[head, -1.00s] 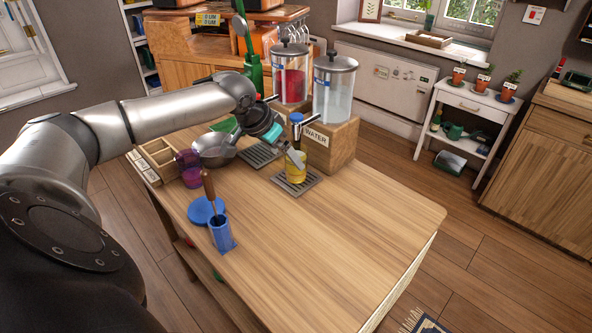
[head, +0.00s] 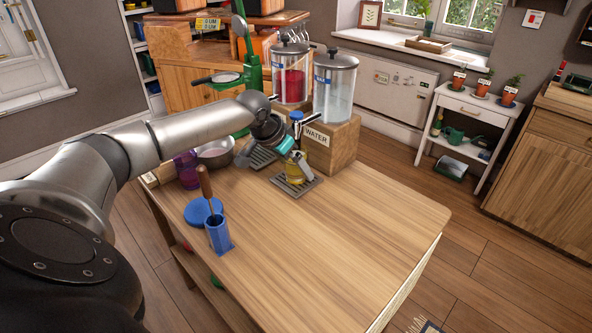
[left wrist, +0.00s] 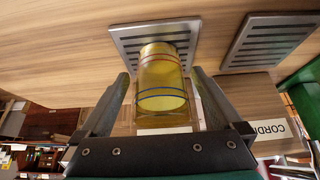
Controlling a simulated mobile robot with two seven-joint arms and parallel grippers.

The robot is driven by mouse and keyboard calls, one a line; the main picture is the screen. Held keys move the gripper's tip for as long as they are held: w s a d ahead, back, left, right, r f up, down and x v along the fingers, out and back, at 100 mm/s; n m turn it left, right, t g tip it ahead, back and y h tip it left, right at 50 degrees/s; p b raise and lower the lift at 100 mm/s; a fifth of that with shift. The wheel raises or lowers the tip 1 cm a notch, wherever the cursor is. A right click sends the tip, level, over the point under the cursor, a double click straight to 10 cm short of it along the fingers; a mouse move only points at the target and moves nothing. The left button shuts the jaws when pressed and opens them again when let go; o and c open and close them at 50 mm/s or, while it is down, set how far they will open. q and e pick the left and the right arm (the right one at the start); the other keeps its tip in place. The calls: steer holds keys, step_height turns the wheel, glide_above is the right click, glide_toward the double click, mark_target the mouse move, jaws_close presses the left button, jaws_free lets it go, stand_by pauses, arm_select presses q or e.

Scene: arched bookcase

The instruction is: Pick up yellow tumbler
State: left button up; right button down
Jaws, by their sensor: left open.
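The yellow tumbler (head: 296,176) stands on a slotted drip tray (head: 309,186) below the water dispenser. It also shows in the left wrist view (left wrist: 161,85), see-through yellow with red and blue bands. My left gripper (head: 297,163) reaches in from the left at the tumbler and partly covers it in the head view. In the left wrist view its two fingers (left wrist: 161,92) are spread apart with the tumbler between them. Gaps show on both sides, so the fingers seem clear of it. My right gripper is not in view.
The water dispenser (head: 334,85) on its wooden block (head: 333,150) stands close behind the tumbler. A red drink dispenser (head: 291,72) is beside it. A metal bowl (head: 215,152), a blue holder (head: 219,236) and a blue disc (head: 203,211) are at left. The table's right half is clear.

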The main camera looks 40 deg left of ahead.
arm_select(q)
steer(key=shift+c, duration=0.2)
steer(key=c, duration=1.5)
